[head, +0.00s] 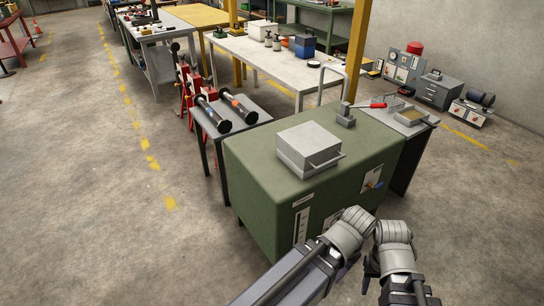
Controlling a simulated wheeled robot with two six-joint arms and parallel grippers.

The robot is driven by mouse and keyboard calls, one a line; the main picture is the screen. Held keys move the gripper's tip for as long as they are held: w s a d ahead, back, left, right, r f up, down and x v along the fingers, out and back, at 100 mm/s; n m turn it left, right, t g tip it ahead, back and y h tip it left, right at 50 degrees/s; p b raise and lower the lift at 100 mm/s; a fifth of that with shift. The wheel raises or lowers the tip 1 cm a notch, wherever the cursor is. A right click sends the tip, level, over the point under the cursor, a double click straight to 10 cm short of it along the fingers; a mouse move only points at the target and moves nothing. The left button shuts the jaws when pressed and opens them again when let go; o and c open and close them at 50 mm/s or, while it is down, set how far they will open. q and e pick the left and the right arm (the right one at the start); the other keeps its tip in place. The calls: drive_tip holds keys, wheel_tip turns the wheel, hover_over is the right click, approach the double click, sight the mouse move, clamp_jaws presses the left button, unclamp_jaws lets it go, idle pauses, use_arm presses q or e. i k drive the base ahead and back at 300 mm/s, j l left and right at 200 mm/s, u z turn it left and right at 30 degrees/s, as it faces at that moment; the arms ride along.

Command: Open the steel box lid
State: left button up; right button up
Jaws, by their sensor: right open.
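The steel box (308,146) is a light grey block on top of the green cabinet (262,165). Its lid (308,137) looks shut flat on it. A bar handle (329,163) sticks out from its front right side. My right gripper (371,275) is open and empty, low in front of the cabinet, partly hidden by its own wrist. My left gripper (343,268) is only partly seen beside it, below its wrist, and its fingers are not clear. Both are apart from the box, nearer to me and lower in the picture.
A grey clamp-like block (345,116) and a red-handled tool (370,106) are behind the box. A side table (233,121) with dark-flanged rollers stands left of the cabinet, and a small table with a tray (408,117) stands right. The floor at left is clear.

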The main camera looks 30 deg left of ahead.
sight(308, 145)
drive_tip(key=u, duration=0.5)
drive_tip(key=i+l+z, duration=0.25)
drive_tip(key=i+l, duration=0.65)
